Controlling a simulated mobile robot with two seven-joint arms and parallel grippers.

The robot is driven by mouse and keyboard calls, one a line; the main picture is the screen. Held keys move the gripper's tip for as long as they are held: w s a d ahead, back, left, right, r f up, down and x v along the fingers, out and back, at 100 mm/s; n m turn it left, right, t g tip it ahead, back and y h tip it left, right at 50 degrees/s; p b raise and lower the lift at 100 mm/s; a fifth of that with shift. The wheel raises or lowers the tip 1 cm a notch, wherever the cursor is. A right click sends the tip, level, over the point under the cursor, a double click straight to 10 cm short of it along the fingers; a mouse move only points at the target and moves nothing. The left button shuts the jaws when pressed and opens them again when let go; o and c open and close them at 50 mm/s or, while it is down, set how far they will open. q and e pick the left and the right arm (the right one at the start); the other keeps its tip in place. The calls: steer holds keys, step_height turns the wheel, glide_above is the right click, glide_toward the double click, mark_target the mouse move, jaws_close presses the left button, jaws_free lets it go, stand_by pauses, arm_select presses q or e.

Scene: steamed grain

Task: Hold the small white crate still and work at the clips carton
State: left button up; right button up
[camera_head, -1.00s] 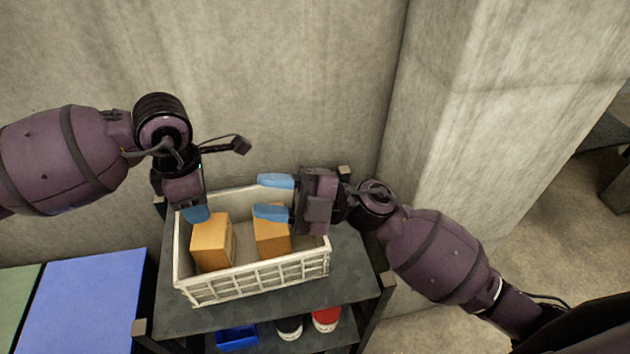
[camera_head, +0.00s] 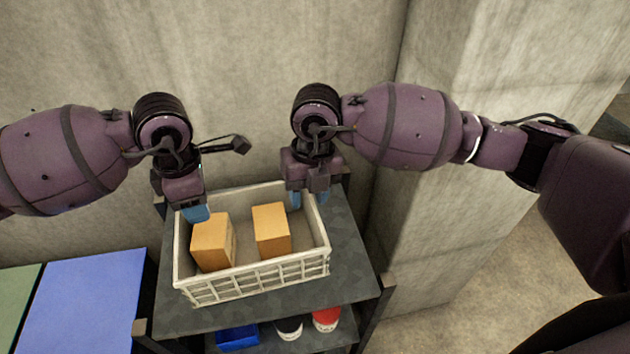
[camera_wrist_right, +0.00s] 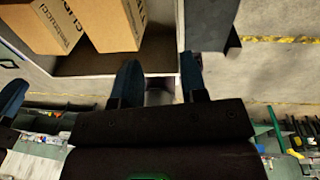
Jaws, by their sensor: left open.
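The small white crate (camera_head: 262,273) stands on a dark shelf top. Two orange-brown cartons stand inside, a left one (camera_head: 212,242) and a right one (camera_head: 271,230). In the right wrist view, the clips carton (camera_wrist_right: 45,22) shows "CLIP" lettering; I cannot tell which carton that is in the head view. My left gripper (camera_head: 195,214) is open at the crate's back left, with its blue fingertip by the rim. My right gripper (camera_head: 309,199) is open at the back right corner, fingers pointing down, apparently either side of the right wall. Contact is unclear.
The grey shelf (camera_head: 350,262) has bare room right of the crate. A blue bin (camera_head: 237,337) and a red-topped container (camera_head: 326,318) sit on the lower level. A blue surface (camera_head: 85,300) lies at left. A concrete wall and pillar (camera_head: 460,200) stand close behind and right.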

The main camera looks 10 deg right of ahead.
mark_target(315, 219)
steer(key=shift+w+d+r+t+h, duration=0.3)
steer(key=shift+w+d+h, duration=0.2)
steer(key=shift+w+d, duration=0.25)
steer(key=shift+d+f, duration=0.1)
steer(key=shift+f, duration=0.05)
step_height(315, 219, down, 10)
steer(key=shift+f, duration=0.15)
jaws_close()
